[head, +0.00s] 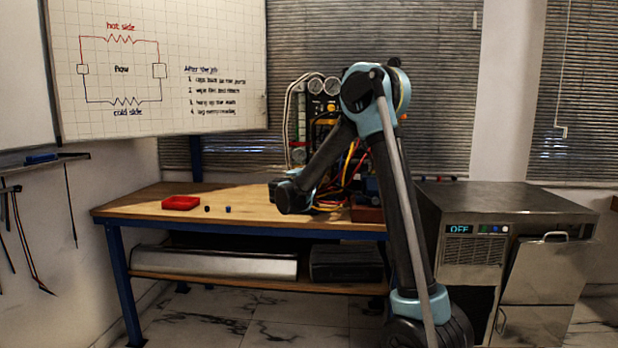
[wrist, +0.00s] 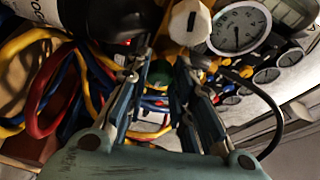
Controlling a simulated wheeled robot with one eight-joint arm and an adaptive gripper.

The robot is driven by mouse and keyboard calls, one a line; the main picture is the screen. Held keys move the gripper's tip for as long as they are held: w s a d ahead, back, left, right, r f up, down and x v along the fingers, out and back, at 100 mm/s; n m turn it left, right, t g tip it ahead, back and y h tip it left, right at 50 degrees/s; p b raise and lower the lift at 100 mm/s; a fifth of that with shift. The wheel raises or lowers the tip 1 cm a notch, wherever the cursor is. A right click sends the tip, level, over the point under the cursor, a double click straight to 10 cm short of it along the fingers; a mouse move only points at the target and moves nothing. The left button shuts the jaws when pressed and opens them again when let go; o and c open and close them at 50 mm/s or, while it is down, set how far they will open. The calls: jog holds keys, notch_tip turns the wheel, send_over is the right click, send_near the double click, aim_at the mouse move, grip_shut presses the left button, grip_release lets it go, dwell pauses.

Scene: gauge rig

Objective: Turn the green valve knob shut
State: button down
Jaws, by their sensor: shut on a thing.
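The green valve knob (wrist: 160,72) shows in the middle of the wrist view, on the rig among gauges and hoses. My gripper (wrist: 158,79) has one finger on each side of it and is shut on it. The knob is partly covered by the fingers, and I see no mark that tells how far it is turned. In the head view the gauge rig (head: 331,107) stands at the back of the workbench (head: 254,214). My arm hides part of the rig there, and the knob cannot be made out.
Red, yellow and blue hoses (wrist: 50,85) crowd the left of the wrist view. A white-faced gauge (wrist: 238,29) and a pale knob (wrist: 189,22) are close above. A red tray (head: 181,202) and two small dark caps lie on the bench's clearer left part.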

jog(key=shift+d+f, duration=0.1)
jog(key=c, duration=1.4)
grip_release()
jog(key=shift+o, duration=0.2)
jog(key=v, duration=1.2)
jog(key=shift+w, duration=0.1)
